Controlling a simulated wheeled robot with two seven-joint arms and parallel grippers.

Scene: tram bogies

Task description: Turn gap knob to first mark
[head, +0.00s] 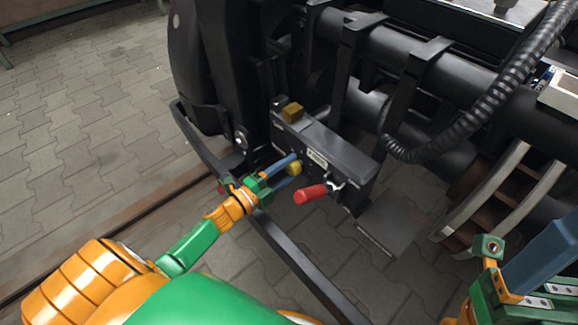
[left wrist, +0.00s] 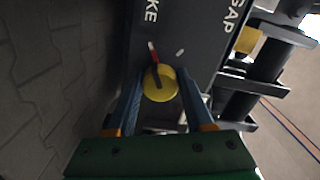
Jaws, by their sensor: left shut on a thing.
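The gap knob is a small round yellow knob (head: 295,168) on the side of a dark box (head: 335,150) under the bogie frame. In the left wrist view the yellow knob (left wrist: 165,88) has a dark pointer bar across it. A thin red and white line lies at its rim, with a short pale mark beside it on the dark face. My left gripper (head: 285,172) is shut on the knob, one blue finger on each side. Part of my right gripper (head: 520,278) shows at the lower right; its fingertips are out of frame.
A red handle (head: 310,194) sticks out just right of the knob. A brass-coloured block (head: 292,112) sits on top of the box. A ribbed black hose (head: 470,110) hangs at the right. A dark bar (head: 305,265) runs below. Open paving (head: 90,100) lies at the left.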

